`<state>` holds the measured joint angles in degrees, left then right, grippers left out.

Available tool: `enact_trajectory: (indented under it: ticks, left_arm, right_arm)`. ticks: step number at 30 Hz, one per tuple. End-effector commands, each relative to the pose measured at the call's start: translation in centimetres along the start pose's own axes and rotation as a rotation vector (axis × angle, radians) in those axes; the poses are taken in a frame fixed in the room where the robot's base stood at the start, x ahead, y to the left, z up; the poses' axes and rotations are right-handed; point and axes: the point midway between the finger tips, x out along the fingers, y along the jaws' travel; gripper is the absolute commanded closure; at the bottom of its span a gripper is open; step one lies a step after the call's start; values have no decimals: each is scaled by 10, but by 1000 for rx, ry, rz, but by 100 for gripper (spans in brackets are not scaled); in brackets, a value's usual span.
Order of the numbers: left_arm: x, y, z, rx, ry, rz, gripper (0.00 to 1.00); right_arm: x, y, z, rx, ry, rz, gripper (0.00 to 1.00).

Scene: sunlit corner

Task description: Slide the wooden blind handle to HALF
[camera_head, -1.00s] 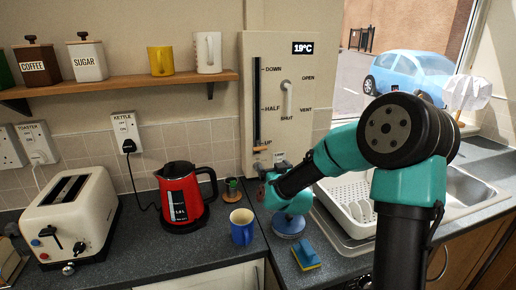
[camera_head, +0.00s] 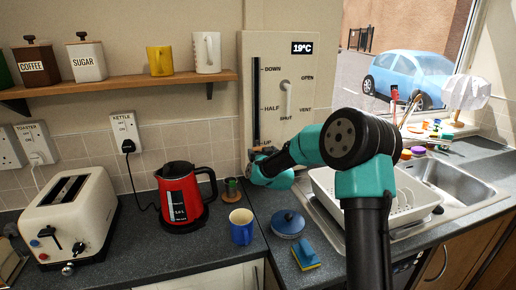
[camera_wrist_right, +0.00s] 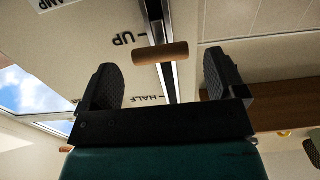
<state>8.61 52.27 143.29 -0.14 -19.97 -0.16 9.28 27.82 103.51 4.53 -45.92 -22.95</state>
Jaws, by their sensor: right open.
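The wooden blind handle (camera_wrist_right: 160,53) sits on a dark vertical track (camera_head: 257,105) on the cream wall panel (camera_head: 300,62). The track reads DOWN at the top, HALF in the middle and UP at the bottom. The handle is at the UP end. My right gripper (camera_wrist_right: 160,72) is open, with its fingers on either side of the handle and a gap to each. In the head view the right gripper (camera_head: 256,158) is at the panel's lower end, partly hidden by its own arm. My left gripper is not in view.
A white lever (camera_head: 287,98) marked OPEN, VENT and SHUT is right of the track. A red kettle (camera_head: 182,197), blue mug (camera_head: 241,227), blue lidded dish (camera_head: 287,223) and sponge (camera_head: 305,256) stand below. A dish rack (camera_head: 335,190) is at right.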

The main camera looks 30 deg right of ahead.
Motion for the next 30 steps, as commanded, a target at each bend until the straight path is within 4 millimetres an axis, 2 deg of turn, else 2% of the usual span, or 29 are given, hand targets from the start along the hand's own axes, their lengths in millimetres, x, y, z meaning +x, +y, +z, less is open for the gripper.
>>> enact_trajectory:
  ticks: [6,10,15,23,30]
  left_arm:
    - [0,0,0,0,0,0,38]
    - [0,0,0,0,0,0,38]
    - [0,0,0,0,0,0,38]
    - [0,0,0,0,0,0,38]
    - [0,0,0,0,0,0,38]
  right_arm:
    - [34,0,0,0,1,1,11]
    - [47,0,0,0,1,0,11]
    - [56,0,0,0,1,0,11]
    - [56,0,0,0,1,0,11]
    - [56,0,0,0,1,0,33]
